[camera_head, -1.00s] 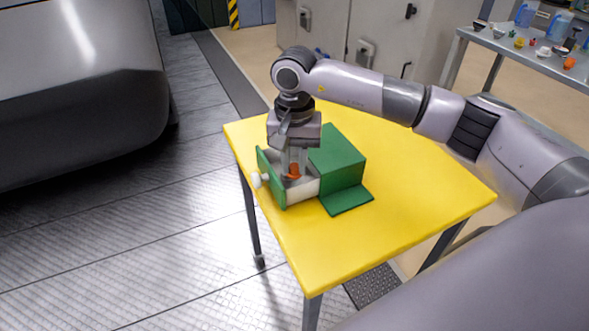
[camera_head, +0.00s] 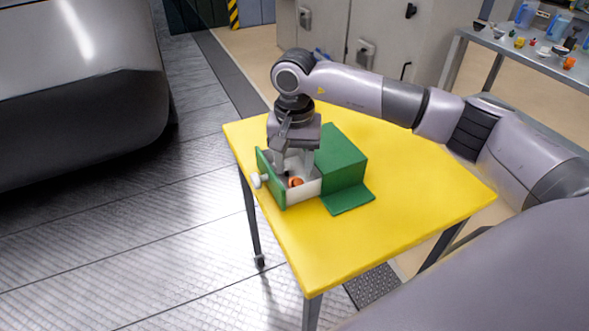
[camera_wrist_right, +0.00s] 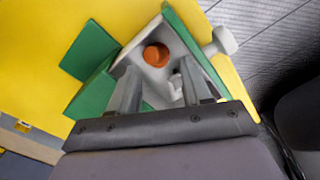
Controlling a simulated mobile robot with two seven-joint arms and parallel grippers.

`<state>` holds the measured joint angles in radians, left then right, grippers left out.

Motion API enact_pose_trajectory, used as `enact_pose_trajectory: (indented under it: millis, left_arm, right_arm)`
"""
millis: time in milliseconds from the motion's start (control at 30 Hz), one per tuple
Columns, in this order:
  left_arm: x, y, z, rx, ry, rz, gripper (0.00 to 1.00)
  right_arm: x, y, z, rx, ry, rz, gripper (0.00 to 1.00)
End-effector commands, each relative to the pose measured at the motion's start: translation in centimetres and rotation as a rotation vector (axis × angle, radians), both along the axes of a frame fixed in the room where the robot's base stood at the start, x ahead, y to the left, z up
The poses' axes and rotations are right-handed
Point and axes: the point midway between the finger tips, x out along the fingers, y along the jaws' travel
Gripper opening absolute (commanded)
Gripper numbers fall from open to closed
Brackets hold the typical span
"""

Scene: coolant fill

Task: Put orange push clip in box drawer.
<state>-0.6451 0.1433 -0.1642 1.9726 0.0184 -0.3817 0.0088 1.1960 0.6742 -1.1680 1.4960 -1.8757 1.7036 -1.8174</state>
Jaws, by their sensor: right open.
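The orange push clip (camera_head: 295,182) lies inside the open drawer of the green box (camera_head: 341,165). It shows as an orange round cap in the right wrist view (camera_wrist_right: 156,55), on the drawer's pale floor. The drawer (camera_head: 304,191) has a green front, pale walls and a white knob (camera_head: 256,180). My right gripper (camera_head: 295,168) points down over the drawer, open, its fingers apart and empty. In the right wrist view the fingers (camera_wrist_right: 164,85) reach over the drawer, with the clip beyond their tips. A small pale part beside the right finger is unclear. My left gripper is not in view.
The green box stands on a yellow table (camera_head: 400,200) with bare room to the right and in front. A grey side table (camera_head: 530,55) with several small items stands at the back right. A large grey body (camera_head: 80,90) stands at the left.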

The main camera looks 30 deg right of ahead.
Motion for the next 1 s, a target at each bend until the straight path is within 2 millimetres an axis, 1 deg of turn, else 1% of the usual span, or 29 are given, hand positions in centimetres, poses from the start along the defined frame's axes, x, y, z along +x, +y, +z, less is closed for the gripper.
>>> enact_pose_trajectory:
  millis: [33, 200, 300, 400, 500, 600, 1000]
  left_arm:
    - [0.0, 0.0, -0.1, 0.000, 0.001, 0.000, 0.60]
    - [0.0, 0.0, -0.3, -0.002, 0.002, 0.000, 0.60]
    - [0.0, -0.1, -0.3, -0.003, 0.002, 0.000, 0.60]
    - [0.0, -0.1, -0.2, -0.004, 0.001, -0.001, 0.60]
    - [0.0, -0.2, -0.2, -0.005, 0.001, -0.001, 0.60]
    - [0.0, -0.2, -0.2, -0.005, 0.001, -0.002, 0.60]
    - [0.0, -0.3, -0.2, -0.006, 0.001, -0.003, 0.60]
  right_arm:
    - [0.1, 0.0, 1.2, 0.001, -0.006, 0.000, 0.48]
    - [0.1, 0.0, 5.0, 0.000, -0.005, 0.001, 0.48]
    - [0.1, 0.0, 6.9, 0.000, -0.005, 0.000, 0.48]
    - [0.1, 0.0, 8.3, 0.001, -0.003, 0.000, 0.48]
    - [0.0, 0.0, 9.2, 0.000, -0.001, 0.000, 0.48]
    - [0.0, 0.0, 9.6, 0.000, 0.000, 0.000, 0.48]
    - [0.0, 0.0, 9.7, 0.001, 0.001, 0.000, 0.48]
